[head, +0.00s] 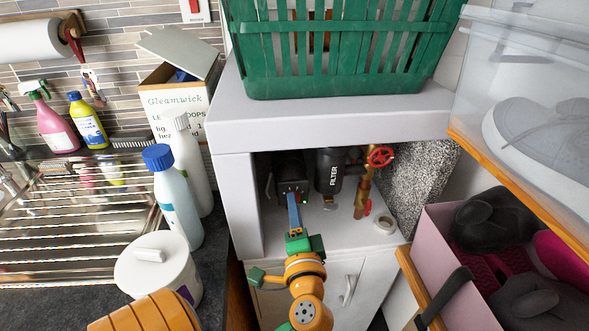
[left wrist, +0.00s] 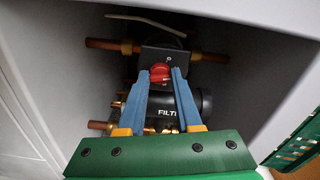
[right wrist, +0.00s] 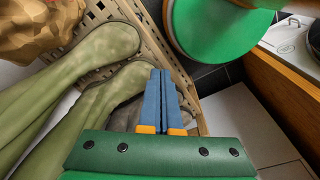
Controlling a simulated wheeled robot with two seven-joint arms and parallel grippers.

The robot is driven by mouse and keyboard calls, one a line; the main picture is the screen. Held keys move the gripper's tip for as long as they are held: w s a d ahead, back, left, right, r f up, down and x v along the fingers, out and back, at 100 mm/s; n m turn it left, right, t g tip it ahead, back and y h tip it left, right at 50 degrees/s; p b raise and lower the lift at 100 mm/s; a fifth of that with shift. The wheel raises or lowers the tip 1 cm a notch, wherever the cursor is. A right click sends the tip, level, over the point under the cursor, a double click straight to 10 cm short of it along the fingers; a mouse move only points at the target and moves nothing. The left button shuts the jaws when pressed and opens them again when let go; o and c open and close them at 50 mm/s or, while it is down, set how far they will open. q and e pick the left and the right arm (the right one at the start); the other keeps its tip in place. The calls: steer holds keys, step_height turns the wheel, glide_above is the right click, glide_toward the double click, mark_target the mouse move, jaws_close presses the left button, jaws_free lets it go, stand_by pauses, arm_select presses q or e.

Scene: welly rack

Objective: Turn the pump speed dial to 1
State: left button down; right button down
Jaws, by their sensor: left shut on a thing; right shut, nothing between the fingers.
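The pump (head: 291,172) is a dark block inside the open cupboard in the head view. In the left wrist view, the pump (left wrist: 180,59) is joined to copper pipes on both sides, and its red speed dial (left wrist: 160,72) faces me. My left gripper (head: 293,200) reaches into the cupboard. Its blue fingers (left wrist: 161,78) are shut on the dial, one on each side. The dial's setting is too small to read, and the fingers hide it in the head view. My right gripper (right wrist: 163,75) is shut and empty, far from the pump, above green wellies (right wrist: 125,85).
Beside the pump stand a black filter (head: 329,171) and a pipe with a red valve wheel (head: 381,156). A roll of tape (head: 385,223) lies on the cupboard floor. A green basket (head: 340,80) sits on the cupboard top. Bottles (head: 178,205) stand to the left.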

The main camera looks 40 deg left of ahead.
arm_select(q)
steer(key=shift+n+b, duration=0.6)
steer(key=shift+n, duration=0.3)
steer(key=shift+r, duration=0.1)
steer(key=c, duration=0.6)
jaws_free()
